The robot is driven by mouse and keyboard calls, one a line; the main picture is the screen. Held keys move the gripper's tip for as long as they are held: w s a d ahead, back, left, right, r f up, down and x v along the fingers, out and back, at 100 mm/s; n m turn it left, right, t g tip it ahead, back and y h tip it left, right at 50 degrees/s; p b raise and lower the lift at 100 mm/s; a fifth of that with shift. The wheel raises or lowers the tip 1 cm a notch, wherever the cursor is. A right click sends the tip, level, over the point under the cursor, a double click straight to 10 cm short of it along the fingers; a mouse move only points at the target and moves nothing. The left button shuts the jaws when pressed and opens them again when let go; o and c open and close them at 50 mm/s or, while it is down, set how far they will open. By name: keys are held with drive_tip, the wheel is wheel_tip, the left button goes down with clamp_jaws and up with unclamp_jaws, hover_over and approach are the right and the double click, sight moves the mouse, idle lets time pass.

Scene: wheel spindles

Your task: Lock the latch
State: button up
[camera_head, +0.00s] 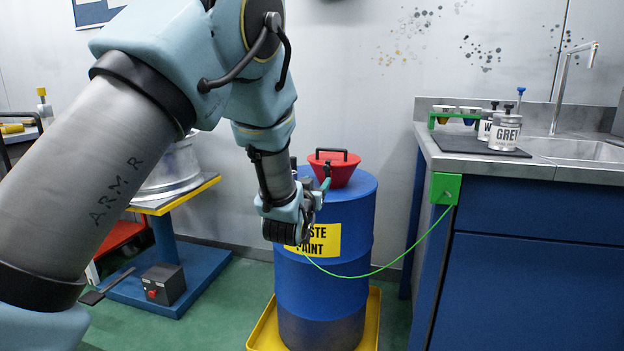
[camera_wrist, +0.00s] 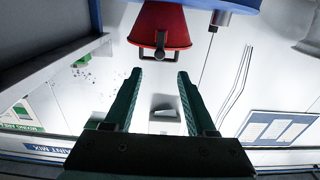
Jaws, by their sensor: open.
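A red funnel (camera_head: 340,172) with a lid stands on top of a blue drum (camera_head: 345,240). A dark loop-shaped piece (camera_head: 332,152) sits on the lid. The wrist view shows the funnel (camera_wrist: 163,22) upside down, with a dark loop (camera_wrist: 160,55) at its wide end; I cannot tell whether this is the latch or a handle. My gripper (camera_wrist: 160,77) is open and empty, its two green fingers apart, with the loop beyond them and between their lines. In the head view my gripper (camera_head: 325,178) is at the drum's upper left, close to the funnel. Contact is not visible.
The drum stands in a yellow tray (camera_head: 262,335). A green cord (camera_head: 385,266) runs from the drum to a green box (camera_head: 445,188) on the blue counter (camera_head: 540,240). Cans and a cup rack stand on the counter. A wheel rests on a stand at left.

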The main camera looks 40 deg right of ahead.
sight(325, 169)
drive_tip(key=x, duration=0.9)
drive_tip(key=shift+d, duration=0.1)
clamp_jaws()
drive_tip(key=shift+r, duration=0.1)
